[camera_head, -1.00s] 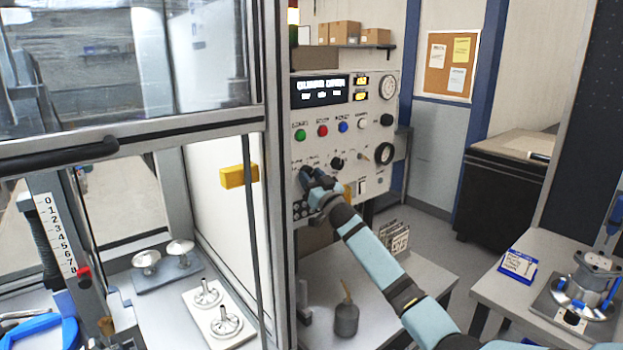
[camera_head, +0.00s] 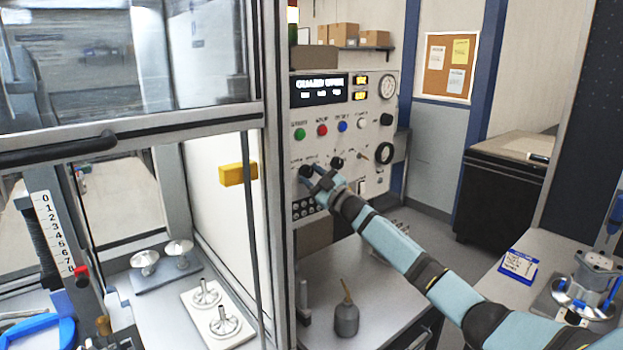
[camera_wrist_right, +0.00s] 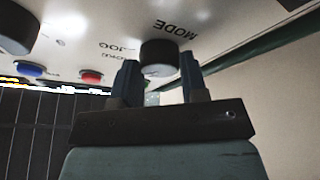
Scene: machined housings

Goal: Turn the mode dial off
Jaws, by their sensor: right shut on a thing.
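The mode dial (camera_wrist_right: 159,58) is a dark round knob under the word MODE, which shows upside down in the right wrist view. It sits on the light control panel (camera_head: 372,128), at its lower left in the head view (camera_head: 304,171). My right gripper (camera_wrist_right: 160,77) has one finger on each side of the dial and is shut on it. In the head view the same gripper (camera_head: 311,175) reaches the panel from the lower right and partly covers it. The dial's pointer mark cannot be made out. My left gripper is not in view.
Another dark knob (camera_head: 337,162) is just right of the dial, with coloured buttons (camera_head: 322,130) above. A glass-fronted enclosure frame (camera_head: 276,200) stands close on the left. A dark oil can (camera_head: 346,318) stands on the table below my right arm.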

